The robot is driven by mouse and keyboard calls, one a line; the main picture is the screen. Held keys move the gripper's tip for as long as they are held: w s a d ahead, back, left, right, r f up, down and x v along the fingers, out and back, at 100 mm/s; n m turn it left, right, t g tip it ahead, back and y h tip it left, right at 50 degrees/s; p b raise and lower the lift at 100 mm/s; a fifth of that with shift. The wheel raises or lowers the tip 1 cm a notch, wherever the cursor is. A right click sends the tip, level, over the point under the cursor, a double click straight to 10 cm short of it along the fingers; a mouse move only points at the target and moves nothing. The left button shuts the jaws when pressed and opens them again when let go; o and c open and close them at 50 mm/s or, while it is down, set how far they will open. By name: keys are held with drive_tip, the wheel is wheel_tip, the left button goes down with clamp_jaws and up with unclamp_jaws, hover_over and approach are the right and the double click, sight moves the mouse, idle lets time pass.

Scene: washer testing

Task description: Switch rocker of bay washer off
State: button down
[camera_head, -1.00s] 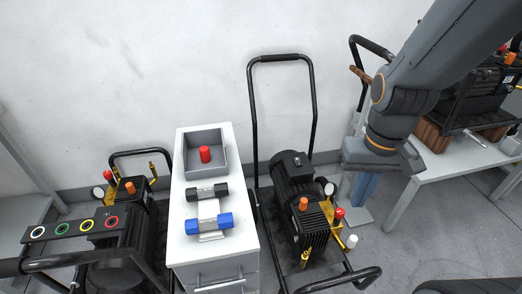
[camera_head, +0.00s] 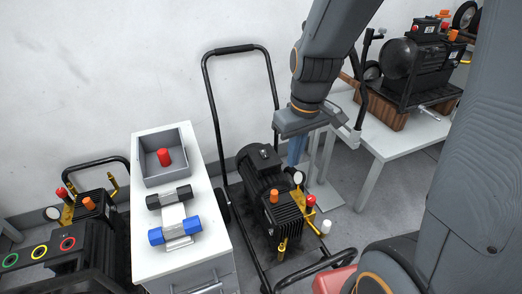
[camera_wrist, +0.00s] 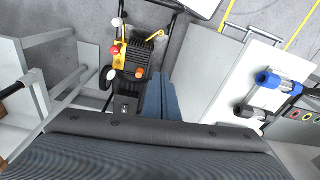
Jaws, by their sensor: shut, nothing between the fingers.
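A black washer (camera_head: 272,195) with a wheeled frame and a tall handle stands on the floor in the middle of the head view. It is probably the bay washer. A small dark box with a light mark, perhaps the rocker (camera_head: 265,153), sits on top of its motor; which side is pressed is too small to tell. In the wrist view the washer (camera_wrist: 134,62) lies beyond and left of the fingers, and the box (camera_wrist: 124,109) shows near the gripper's edge. My gripper (camera_head: 296,152) is shut and empty, its blue fingers pointing down, right of the motor and apart from it.
A white cabinet (camera_head: 205,235) left of the washer carries a grey bin (camera_head: 183,141) with a red piece and two roller-like parts. Another washer (camera_head: 92,200) stands at far left. A white table (camera_head: 385,145) at right holds a black machine (camera_head: 405,68).

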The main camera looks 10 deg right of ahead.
sight(261, 153)
drive_tip(key=w+f+n+t+b, duration=0.1)
drive_tip(key=w+f+n+b, duration=0.2)
drive_tip(key=w, duration=0.9)
drive_tip(key=w+d+f+n+t+b, duration=0.1)
drive_tip(key=w+f+n+t+b, duration=0.1)
drive_tip(key=w+f+n, duration=0.6)
drive_tip(key=w+f+n+t+b, duration=0.1)
drive_tip(key=w+f+n+b, duration=0.4)
drive_tip(key=w+f, duration=0.4)
drive_tip(key=w, duration=0.7)
drive_tip(key=shift+w+d+f+n, duration=0.15)
drive_tip(key=shift+w+f+n, duration=0.1)
drive_tip(key=shift+w+n, duration=0.05)
drive_tip(key=x, duration=1.3)
drive_tip(key=shift+w+a+f, duration=0.25)
drive_tip(key=shift+w, duration=0.1)
drive_tip(key=shift+f, duration=0.15)
